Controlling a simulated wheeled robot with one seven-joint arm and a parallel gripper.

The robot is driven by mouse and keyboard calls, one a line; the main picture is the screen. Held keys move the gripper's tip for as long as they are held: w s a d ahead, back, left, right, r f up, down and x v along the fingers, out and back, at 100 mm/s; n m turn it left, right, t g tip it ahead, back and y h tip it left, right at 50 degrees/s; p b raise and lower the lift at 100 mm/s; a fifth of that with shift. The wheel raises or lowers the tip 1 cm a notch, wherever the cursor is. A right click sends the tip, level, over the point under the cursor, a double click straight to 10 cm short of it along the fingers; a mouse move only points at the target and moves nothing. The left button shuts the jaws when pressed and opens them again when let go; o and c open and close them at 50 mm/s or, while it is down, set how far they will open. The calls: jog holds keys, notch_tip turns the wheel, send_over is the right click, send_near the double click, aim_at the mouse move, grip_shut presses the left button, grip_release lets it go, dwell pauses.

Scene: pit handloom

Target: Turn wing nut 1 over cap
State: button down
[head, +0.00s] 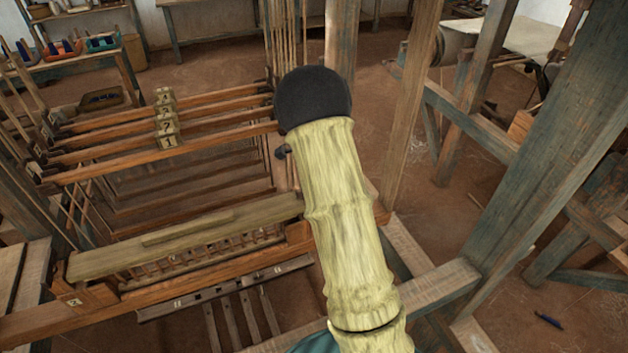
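The wooden cap (185,237) looks like the long pale bar lying across the loom's batten, with a shorter raised piece on its top. A comb-like row of slats shows under its front edge. I cannot make out wing nut 1; the cap's right end meets the area that my arm covers. My arm, pale and bamboo-like with a black rounded end, rises through the middle of the view. My gripper's fingers do not show. A small dark piece (283,152) sits at the arm's left edge; I cannot tell what it is.
Numbered heddle shafts (165,118) hang behind the cap. A wooden block marked 2 (73,301) stands at the batten's left end. Loom posts (415,100) and thick beams (555,165) crowd the right side. Treadles (240,318) lie below. Bare earth floor shows between the frames.

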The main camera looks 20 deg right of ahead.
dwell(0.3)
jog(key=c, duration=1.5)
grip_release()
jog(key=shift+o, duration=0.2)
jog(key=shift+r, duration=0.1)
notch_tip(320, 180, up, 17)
jog(key=b, duration=0.3)
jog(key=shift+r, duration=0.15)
